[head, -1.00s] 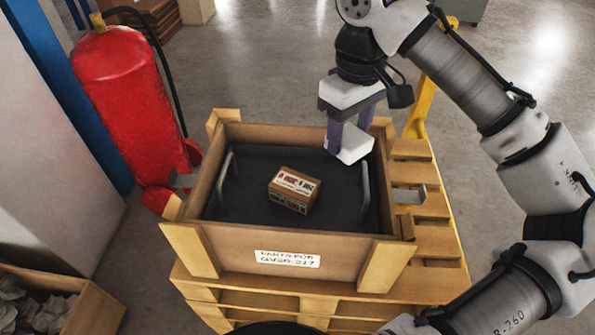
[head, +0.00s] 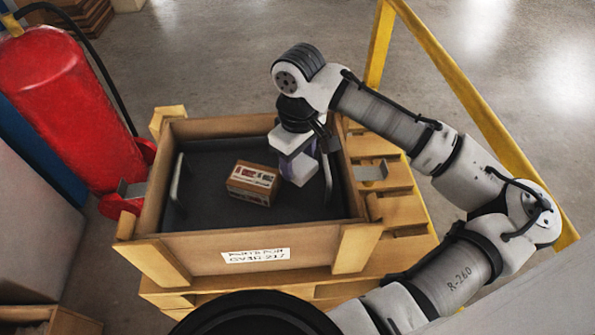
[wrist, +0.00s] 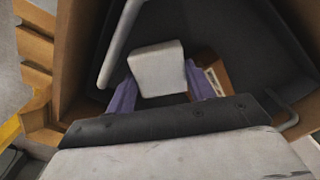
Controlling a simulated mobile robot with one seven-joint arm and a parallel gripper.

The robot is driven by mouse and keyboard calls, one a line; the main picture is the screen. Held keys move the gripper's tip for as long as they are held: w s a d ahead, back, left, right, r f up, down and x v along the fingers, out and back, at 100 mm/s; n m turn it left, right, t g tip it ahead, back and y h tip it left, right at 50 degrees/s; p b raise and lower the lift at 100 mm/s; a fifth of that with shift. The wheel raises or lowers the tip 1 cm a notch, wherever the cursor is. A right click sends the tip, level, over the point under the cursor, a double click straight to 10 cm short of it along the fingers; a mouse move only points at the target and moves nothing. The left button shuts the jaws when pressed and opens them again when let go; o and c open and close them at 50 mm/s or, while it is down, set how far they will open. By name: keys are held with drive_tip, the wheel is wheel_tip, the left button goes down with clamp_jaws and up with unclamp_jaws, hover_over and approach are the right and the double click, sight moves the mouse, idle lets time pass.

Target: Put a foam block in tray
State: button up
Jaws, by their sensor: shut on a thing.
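My gripper (head: 296,158) has purple fingers and is shut on a white foam block (head: 299,172). The wrist view shows the foam block (wrist: 157,70) between the two fingers. The dark grey tray (head: 207,205) with metal handles lies inside a wooden crate. The block is over the right part of the tray; whether it touches the tray floor I cannot tell. A small brown carton with printed labels (head: 254,183) sits in the tray, left of the block. It is partly hidden behind a finger in the wrist view (wrist: 216,74).
The wooden crate (head: 205,250) has raised walls and corner posts, and stands on pallets (head: 398,215). A tray handle (head: 327,180) rises right of the block. A red fire extinguisher (head: 65,100) stands at left, a yellow rail (head: 440,65) at right. The tray's left part is bare.

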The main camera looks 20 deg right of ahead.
sight(298, 174)
drive_tip(key=shift+f, duration=2.5)
drive_tip(key=shift+f, duration=0.2)
drive_tip(key=o, duration=0.9)
drive_tip(key=shift+o, duration=0.2)
wheel_tip(298, 174, up, 12)
drive_tip(key=shift+r, duration=0.2)
